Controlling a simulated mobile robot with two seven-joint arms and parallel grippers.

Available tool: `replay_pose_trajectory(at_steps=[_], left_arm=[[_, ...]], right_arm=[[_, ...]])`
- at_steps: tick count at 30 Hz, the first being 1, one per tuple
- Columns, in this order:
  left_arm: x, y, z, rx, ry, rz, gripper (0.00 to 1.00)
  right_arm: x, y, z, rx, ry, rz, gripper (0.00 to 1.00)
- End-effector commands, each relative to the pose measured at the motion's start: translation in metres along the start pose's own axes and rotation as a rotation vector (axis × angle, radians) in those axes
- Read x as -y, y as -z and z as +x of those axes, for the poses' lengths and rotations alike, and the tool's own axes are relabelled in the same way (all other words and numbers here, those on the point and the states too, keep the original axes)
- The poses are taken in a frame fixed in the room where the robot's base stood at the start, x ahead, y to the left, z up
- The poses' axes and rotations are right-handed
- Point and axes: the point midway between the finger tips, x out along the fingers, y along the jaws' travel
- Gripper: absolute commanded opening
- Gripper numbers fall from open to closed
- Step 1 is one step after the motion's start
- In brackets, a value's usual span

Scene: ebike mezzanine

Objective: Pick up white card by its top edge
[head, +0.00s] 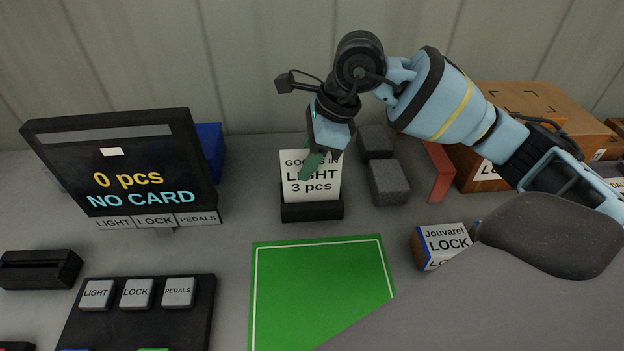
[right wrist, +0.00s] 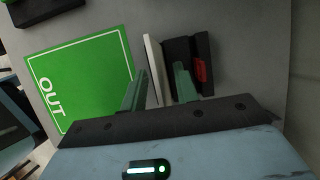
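The white card (head: 312,185), lettered "GOODS IN LIGHT 3 pcs", stands upright in a black holder (head: 312,211) behind the green mat. My right gripper (head: 312,166) is over the card's top edge, one green finger in front of its face and covering some lettering. In the right wrist view the pale card edge (right wrist: 154,68) lies between the two green fingers of the right gripper (right wrist: 162,85). Gaps show on both sides, so the gripper looks open around the card. My left gripper is not in view.
A green mat (head: 315,290) lies in front of the holder. Dark grey blocks (head: 388,182) and a red upright piece (head: 438,172) stand to the right. A "Jouvarel LOCK" box (head: 443,246) sits nearer. A display (head: 125,165) reading "NO CARD" and a button panel (head: 140,318) are left.

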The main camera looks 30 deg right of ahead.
Motion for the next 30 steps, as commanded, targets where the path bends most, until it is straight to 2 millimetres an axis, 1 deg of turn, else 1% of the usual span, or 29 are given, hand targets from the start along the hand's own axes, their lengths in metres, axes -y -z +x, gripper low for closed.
replay_pose_trajectory(at_steps=[25,26,30], left_arm=[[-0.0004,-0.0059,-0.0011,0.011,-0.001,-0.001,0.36],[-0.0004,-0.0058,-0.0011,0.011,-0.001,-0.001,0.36],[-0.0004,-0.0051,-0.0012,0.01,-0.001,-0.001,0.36]], right_arm=[[0.0,0.0019,0.0043,0.0,0.0,0.0,0.3],[0.0001,0.0019,0.0043,0.0,0.0,0.0,0.27],[0.0,0.0019,0.0042,0.0,0.0,0.0,0.09]])
